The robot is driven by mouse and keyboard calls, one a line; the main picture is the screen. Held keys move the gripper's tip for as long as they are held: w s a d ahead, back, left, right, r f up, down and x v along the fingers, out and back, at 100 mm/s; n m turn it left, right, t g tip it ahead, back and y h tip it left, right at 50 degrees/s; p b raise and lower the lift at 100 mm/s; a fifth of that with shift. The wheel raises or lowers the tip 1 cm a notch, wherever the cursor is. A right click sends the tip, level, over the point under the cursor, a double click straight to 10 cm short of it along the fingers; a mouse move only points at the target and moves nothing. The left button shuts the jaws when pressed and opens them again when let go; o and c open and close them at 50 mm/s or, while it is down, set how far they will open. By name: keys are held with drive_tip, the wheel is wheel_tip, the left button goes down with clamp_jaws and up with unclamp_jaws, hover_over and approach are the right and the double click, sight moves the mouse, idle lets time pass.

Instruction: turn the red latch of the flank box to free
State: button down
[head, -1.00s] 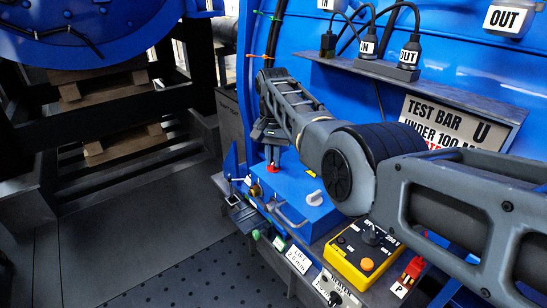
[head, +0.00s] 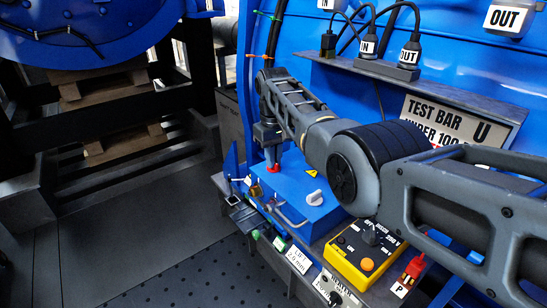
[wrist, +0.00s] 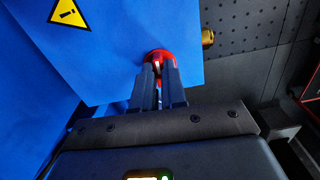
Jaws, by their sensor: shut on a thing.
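The flank box (head: 297,180) is a blue box on the bench, with a yellow warning triangle and a grey knob on top. Its red latch (head: 273,169) is on the top face, near the far left corner. My gripper (head: 270,158) points down onto the latch from above. In the wrist view the fingers of my gripper (wrist: 159,80) are close together on the red latch (wrist: 158,55), with its round red base showing beyond the fingertips. The box top (wrist: 120,55) fills the upper left there. The fingers hide most of the latch's handle, so its exact angle is unclear.
A brass part (wrist: 208,38) sticks out beside the box. A yellow control box (head: 362,255) and a red plug (head: 409,270) lie nearer on the bench. A shelf with connectors (head: 400,72) runs above my arm. The floor at left is clear.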

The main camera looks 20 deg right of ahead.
drive_tip(key=shift+n, duration=0.5)
drive_tip(key=c, duration=1.2)
unclamp_jaws()
drive_tip(key=shift+r, duration=3.9)
